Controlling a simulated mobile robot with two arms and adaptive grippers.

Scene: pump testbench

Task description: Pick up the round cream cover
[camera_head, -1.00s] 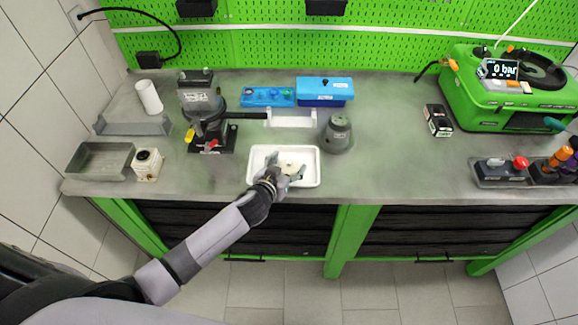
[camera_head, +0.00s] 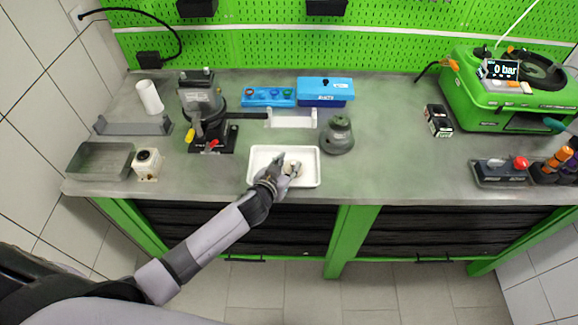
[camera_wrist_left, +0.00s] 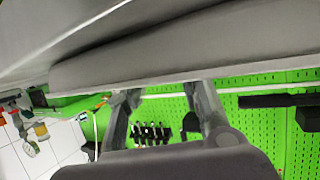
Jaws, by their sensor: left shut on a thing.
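The round cream cover (camera_head: 292,166) shows as a small pale shape at the white tray (camera_head: 309,180), partly hidden by my left gripper. My left gripper (camera_head: 286,171) reaches in over the tray from the front left and is shut on the cover. I cannot tell whether the cover still touches the tray floor. The left wrist view shows parts of the gripper (camera_wrist_left: 165,115) against the green pegboard; I cannot make out the cover there. My right gripper is not in view.
A grey round pump part (camera_head: 337,136) stands close to the tray's right. A dark pump on a black base (camera_head: 203,110) is behind left, with blue boxes (camera_head: 325,90) behind. Bench (camera_head: 395,150) to the right is clear up to a black-and-white box (camera_head: 438,120).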

